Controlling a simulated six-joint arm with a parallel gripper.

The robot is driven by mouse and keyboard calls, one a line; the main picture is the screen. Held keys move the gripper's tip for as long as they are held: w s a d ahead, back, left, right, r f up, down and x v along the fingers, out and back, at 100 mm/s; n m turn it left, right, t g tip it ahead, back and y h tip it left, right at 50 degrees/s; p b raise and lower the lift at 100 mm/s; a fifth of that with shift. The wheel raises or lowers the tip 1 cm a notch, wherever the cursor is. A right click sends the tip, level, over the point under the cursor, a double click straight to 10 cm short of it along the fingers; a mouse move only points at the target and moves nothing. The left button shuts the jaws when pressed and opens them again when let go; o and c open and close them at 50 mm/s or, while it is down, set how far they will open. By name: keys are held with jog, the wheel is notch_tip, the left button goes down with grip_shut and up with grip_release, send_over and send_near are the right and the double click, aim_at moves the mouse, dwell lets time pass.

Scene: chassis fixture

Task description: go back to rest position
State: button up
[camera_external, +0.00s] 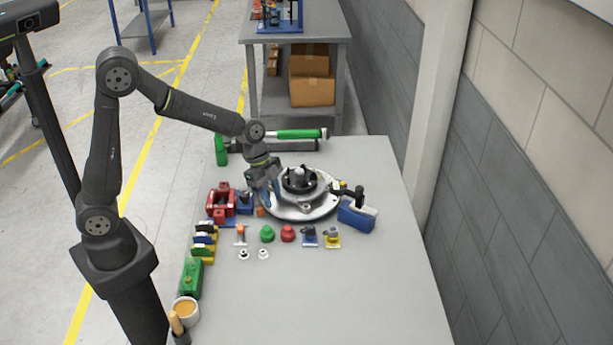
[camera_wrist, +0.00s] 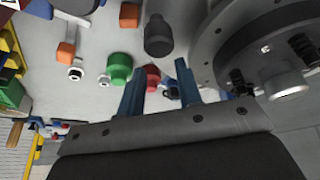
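My gripper (camera_external: 268,197) hangs pointing down over the left edge of the round metal chassis fixture (camera_external: 318,210), above the table. In the wrist view, the two blue fingers of my gripper (camera_wrist: 160,78) stand apart with a gap between them, and nothing appears held. The fixture also shows in the wrist view (camera_wrist: 222,28) at the upper right, with dark springs and a bolt-like post. My arm is bent, reaching from its stand on the left. Whether the fingertips touch anything is hard to tell.
A green-handled tool (camera_external: 298,134) lies behind. The front right of the grey table (camera_external: 350,300) is clear. A wall stands at right.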

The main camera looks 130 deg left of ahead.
aim_at(325, 209)
jog(key=w+n+y, duration=0.1)
jog(key=w+n, duration=0.2)
jog(key=shift+a, duration=0.1)
jog(key=shift+w+a+n+g+y, duration=0.15)
jog(key=shift+w+a+n+y, duration=0.2)
jog(key=shift+w+n, duration=0.5)
jog(key=shift+w+a+n+g+y, duration=0.15)
jog(key=shift+w+a+n+y, duration=0.15)
jog(key=shift+w+n, duration=0.5)
jog(key=shift+w+a+n+g+y, duration=0.25)
jog(key=shift+w+a+n, duration=0.25)
jog(key=shift+n, duration=0.3)
jog(key=shift+w+a+n+g+y, duration=0.15)
jog(key=shift+w+a+n+y, duration=0.2)
jog(key=shift+w+n, duration=0.35)
jog(key=shift+w+a+n+g+y, duration=0.2)
jog(key=shift+w+a+n, duration=0.15)
jog(key=shift+a+n, duration=0.25)
jog(key=shift+w+a+n+g+y, duration=0.1)
jog(key=shift+w+a+n+g, duration=0.2)
jog(key=shift+n, duration=0.45)
jog(key=shift+a, duration=0.1)
